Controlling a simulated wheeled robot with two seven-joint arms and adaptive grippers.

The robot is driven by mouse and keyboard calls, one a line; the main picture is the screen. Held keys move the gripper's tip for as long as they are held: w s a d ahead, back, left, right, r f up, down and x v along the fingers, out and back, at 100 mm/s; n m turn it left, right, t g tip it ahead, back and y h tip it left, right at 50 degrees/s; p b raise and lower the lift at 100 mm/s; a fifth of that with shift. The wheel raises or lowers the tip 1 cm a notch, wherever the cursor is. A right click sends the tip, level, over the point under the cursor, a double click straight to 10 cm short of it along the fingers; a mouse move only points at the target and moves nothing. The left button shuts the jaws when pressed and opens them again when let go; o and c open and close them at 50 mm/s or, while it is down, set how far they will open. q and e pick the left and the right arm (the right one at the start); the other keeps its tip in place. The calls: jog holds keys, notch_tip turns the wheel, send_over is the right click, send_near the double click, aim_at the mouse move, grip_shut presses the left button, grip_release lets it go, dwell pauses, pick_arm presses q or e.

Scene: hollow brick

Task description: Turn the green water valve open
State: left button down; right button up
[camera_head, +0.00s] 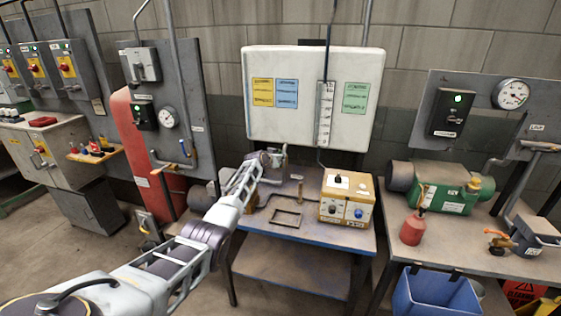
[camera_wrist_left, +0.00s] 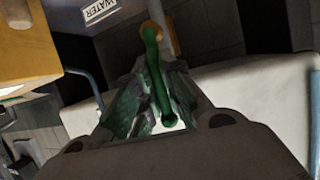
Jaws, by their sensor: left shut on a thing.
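The green water valve handle (camera_wrist_left: 154,75) is a slim green lever in the left wrist view. It runs from a brass-coloured fitting at the top down to a rounded end between my fingers. My left gripper (camera_wrist_left: 155,98) is shut on this lever, with a finger on either side. In the head view my left gripper (camera_head: 266,160) is at the back left of the middle bench, beside an upright pipe, and it hides the valve there. A label reading WATER (camera_wrist_left: 100,11) is near the fitting. My right gripper is not in view.
A yellow-topped control box (camera_head: 346,198) stands on the middle bench (camera_head: 262,226), right of my left gripper. A small dark frame (camera_head: 286,219) lies in front. A white board (camera_head: 291,119) is behind. A red bottle (camera_head: 412,229) and green pump (camera_head: 440,190) are on the right bench.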

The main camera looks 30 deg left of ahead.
pick_arm(q)
jog(key=shift+w+r, duration=0.15)
jog(key=shift+r, duration=0.55)
jog(key=c, duration=1.6)
grip_release()
jog(key=shift+f, duration=0.1)
jog(key=shift+o, duration=0.4)
jog(key=shift+f, duration=0.25)
jog(key=shift+f, duration=0.1)
jog(key=shift+s, duration=0.3)
jog(key=v, duration=1.1)
jog(key=shift+s+r, duration=0.25)
jog(key=shift+d, duration=0.1)
